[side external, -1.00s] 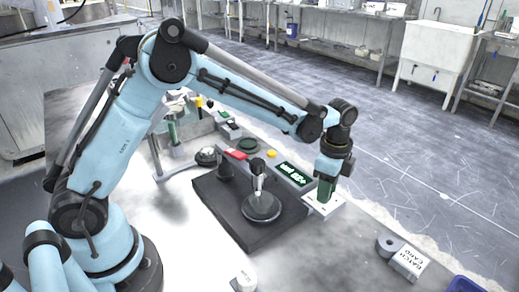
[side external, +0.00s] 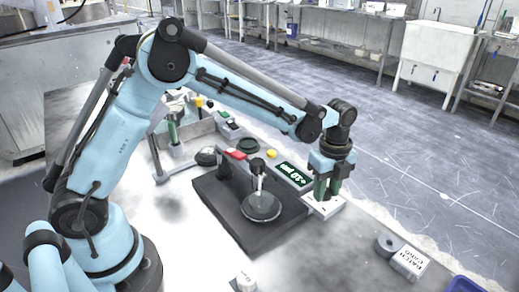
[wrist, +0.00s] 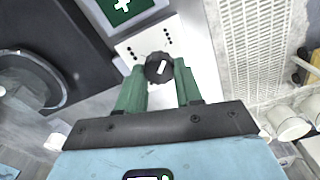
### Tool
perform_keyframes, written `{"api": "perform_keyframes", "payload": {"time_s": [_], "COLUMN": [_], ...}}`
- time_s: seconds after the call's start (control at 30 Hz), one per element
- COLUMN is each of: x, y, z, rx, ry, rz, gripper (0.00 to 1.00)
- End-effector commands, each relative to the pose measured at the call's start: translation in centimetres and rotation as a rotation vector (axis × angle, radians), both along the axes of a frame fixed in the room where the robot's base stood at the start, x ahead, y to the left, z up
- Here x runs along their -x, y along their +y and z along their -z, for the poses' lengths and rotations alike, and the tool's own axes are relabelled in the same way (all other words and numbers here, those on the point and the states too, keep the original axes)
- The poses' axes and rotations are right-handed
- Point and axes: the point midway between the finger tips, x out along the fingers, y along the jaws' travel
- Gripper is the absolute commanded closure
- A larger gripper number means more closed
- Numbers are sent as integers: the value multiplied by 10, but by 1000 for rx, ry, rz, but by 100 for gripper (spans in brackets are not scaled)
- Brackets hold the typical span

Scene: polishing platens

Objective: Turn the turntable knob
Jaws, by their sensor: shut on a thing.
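The turntable knob (wrist: 158,67) is small, round and black with a white pointer mark. It sits on a white panel (wrist: 150,38) with rows of dots. My gripper (wrist: 160,74) has two green fingers, one on each side of the knob, shut on it. In the side external view my gripper (side external: 326,194) is at the white panel (side external: 330,208) at the right end of the control strip, and its fingers hide the knob. The round platen (side external: 262,206) sits on a dark base (side external: 232,213) left of my gripper.
A labelled white block (side external: 408,262) and a grey roll (side external: 387,246) stand at the right. The bench between them and my gripper is clear.

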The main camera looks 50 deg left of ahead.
Motion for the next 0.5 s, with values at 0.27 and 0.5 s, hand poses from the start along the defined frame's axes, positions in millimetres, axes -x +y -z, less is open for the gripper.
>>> {"api": "perform_keyframes", "payload": {"time_s": [0.27, 0.5], "x": [0, 0], "y": [-1, -1], "z": [0, 0], "rx": [3, 2], "ry": [0, 0], "rz": [6, 5], "gripper": [96, 48]}}
